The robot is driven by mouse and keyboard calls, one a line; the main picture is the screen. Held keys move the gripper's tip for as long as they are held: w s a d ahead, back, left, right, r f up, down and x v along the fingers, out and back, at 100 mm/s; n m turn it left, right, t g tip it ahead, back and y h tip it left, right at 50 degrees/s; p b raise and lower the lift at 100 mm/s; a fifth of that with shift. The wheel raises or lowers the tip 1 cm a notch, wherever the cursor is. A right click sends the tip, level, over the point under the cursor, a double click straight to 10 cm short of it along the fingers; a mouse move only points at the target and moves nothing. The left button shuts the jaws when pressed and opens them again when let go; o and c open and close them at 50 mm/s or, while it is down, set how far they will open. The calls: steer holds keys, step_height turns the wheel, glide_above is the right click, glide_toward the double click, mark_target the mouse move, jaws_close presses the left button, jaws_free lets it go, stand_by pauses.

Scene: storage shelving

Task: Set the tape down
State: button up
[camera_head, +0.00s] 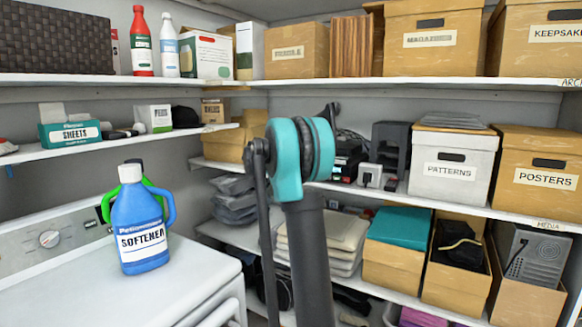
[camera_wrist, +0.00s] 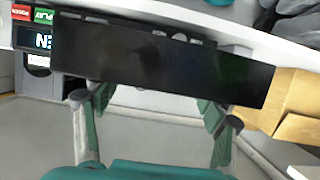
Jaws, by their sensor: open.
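A long, plain black slab (camera_wrist: 165,62), which I take to be the tape, crosses the upper middle of the wrist view, slightly tilted. My gripper (camera_wrist: 155,100) is open, with teal-padded fingers wide apart at the slab's lower edge. I cannot tell whether the fingertips touch it, and nothing shows clamped between them. Any label on the slab is out of sight. In the head view my arm stands upright before the middle shelf, and the gripper and slab cannot be made out there.
A device with red and green labels (camera_wrist: 42,16) is beside the slab's left end; a cardboard box (camera_wrist: 285,100) is at its right. In the head view, a dark device (camera_head: 347,160), a PATTERNS box (camera_head: 450,170) and a POSTERS box (camera_head: 537,172) crowd the middle shelf.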

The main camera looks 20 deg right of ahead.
steer(key=v, duration=1)
steer(key=shift+d+f, duration=0.1)
steer(key=s+a+f+n+g+y, duration=0.1)
steer(key=s+a+f+n+y, duration=0.2)
steer(key=s+f, duration=0.9)
steer(key=s+a+f+n+g+y, duration=0.2)
steer(key=s+a+f+n+y, duration=0.2)
steer(key=s+a+f, duration=0.3)
steer(key=s+a+f+n+g+y, duration=0.1)
steer(key=s+a+f+n+y, duration=0.2)
steer(key=s+f, duration=1.4)
steer(key=s+a+y, duration=0.1)
steer(key=s+a, duration=0.2)
steer(key=s, duration=0.5)
steer(key=shift+s+f, duration=0.35)
steer(key=shift+f, duration=0.05)
